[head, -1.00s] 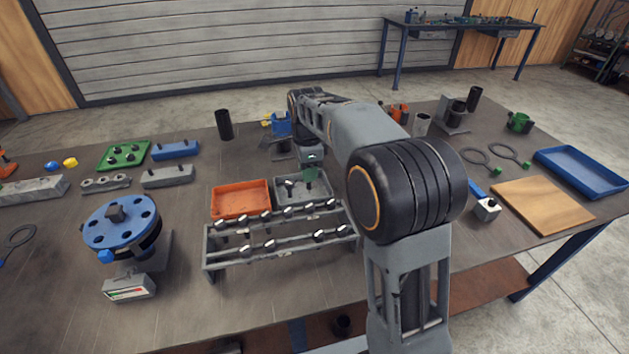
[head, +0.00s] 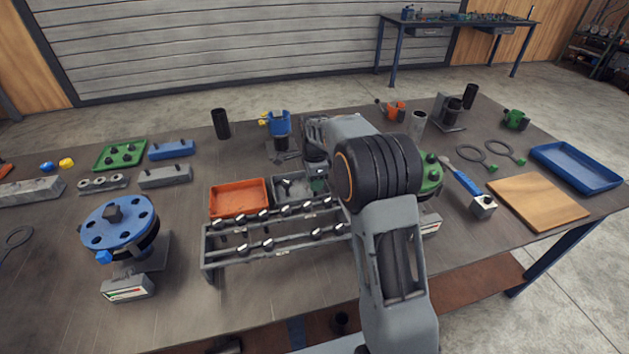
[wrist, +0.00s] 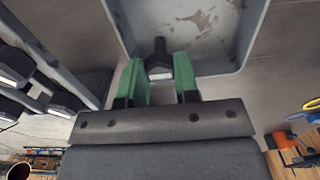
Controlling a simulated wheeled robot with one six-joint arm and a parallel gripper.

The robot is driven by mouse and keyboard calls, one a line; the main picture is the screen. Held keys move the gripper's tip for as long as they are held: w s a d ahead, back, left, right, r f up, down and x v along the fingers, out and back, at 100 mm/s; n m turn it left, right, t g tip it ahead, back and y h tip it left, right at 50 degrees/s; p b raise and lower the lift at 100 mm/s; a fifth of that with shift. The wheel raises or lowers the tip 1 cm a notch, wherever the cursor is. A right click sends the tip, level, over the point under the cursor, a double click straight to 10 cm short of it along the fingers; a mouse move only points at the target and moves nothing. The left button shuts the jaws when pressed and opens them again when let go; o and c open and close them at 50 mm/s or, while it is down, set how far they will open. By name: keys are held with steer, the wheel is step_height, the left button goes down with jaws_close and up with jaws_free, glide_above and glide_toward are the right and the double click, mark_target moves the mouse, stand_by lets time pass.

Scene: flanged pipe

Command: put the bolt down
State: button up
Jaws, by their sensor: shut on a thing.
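My gripper (wrist: 160,82) has green fingers and is shut on a bolt (wrist: 158,66) with a dark shank and a pale-ended head. In the wrist view the bolt shows between the fingers, against the inside of a grey tray (wrist: 122,24). In the head view my gripper (head: 318,184) is low at the right part of the grey tray (head: 276,205), and my arm partly covers that side. A small dark item (head: 286,186) shows inside the tray. Whether the held bolt touches the tray floor I cannot tell.
A rack (head: 212,262) with two rows of bolts stands just in front of the tray. An orange tray (head: 238,198) adjoins on the left. A blue flange (head: 120,225) is at left, a green flange (head: 431,176) at right. A blue holder (head: 279,124) stands behind.

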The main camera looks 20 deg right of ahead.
steer(key=shift+f, duration=0.15)
steer(key=o, duration=1)
step_height(320, 180, up, 12)
steer(key=s+r+n+t, duration=0.25)
steer(key=s+n, duration=0.55)
steer(key=s, duration=0.4)
steer(key=s+f+n, duration=0.3)
steer(key=s+n, duration=0.2)
steer(key=s, duration=0.2)
steer(key=s+f+n, duration=0.3)
steer(key=s+n, duration=0.2)
steer(key=s, duration=0.2)
steer(key=shift+s+a+t+p, duration=0.4)
steer(key=shift+t, duration=0.05)
